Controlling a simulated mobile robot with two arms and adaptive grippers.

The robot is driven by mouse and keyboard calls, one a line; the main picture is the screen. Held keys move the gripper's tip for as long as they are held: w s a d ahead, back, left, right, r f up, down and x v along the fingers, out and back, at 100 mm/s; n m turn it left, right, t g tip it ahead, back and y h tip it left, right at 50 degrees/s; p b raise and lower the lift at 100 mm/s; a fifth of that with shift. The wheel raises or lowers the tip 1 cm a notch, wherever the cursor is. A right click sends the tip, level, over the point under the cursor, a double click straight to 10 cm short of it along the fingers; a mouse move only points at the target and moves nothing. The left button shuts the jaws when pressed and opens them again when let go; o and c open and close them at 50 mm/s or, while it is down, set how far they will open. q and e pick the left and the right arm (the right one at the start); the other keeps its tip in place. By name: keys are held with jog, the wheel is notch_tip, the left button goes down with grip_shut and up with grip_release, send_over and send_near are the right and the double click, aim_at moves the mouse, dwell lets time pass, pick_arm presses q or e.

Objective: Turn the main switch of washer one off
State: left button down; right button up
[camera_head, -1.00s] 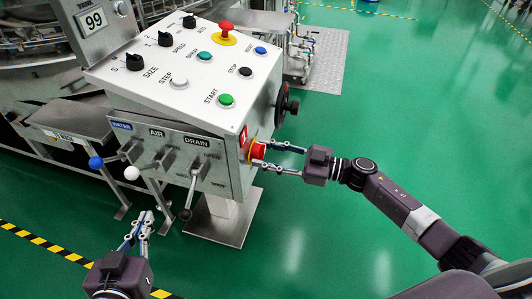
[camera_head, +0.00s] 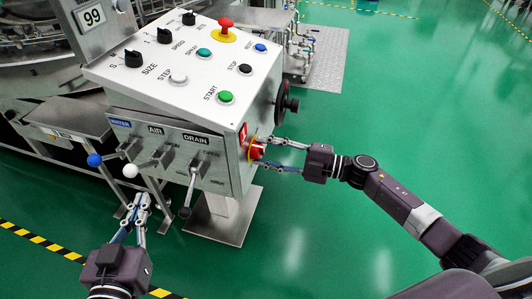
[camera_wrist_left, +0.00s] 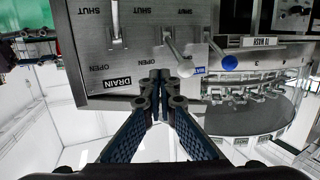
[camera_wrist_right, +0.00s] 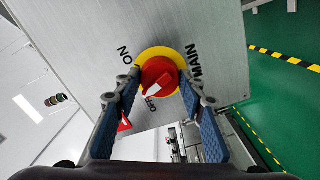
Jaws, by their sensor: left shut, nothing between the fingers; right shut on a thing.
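The main switch (camera_head: 257,150) is a red rotary knob on a yellow ring, on the right side face of the grey control box. In the right wrist view the knob (camera_wrist_right: 157,74) has a white mark slanting down-left, between the printed ON and OFF and nearer OFF. My right gripper (camera_head: 262,153) is shut on the knob, one finger on each side; its fingertips (camera_wrist_right: 160,78) partly cover the yellow ring. My left gripper (camera_head: 140,199) is shut and empty below the front lever panel; its fingertips (camera_wrist_left: 161,80) also show in the left wrist view.
The box (camera_head: 160,98) carries several buttons and selectors, with a red emergency stop (camera_head: 225,26) on top. WATER, AIR and DRAIN levers, including a white-balled one (camera_head: 130,171), stick out near my left gripper. A black handwheel (camera_head: 284,103) sits behind the main switch. Green floor at right is open.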

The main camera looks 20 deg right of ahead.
jog(key=n+b, duration=0.1)
jog(key=n, duration=0.3)
jog(key=shift+f, duration=0.1)
pick_arm(q)
notch_tip(320, 180, up, 10)
jog(key=d+t+h, duration=0.1)
jog(key=t, duration=0.4)
jog(key=shift+s+h+b, duration=0.2)
jog(key=shift+h+b, duration=0.1)
jog(key=shift+b, duration=0.05)
pick_arm(e)
jog(key=shift+s+n, duration=0.1)
jog(key=shift+n, duration=0.5)
pick_arm(q)
jog(key=shift+d+r, duration=0.1)
pick_arm(e)
jog(key=o, duration=1.2)
jog(key=shift+c, duration=0.2)
jog(key=v, duration=1.2)
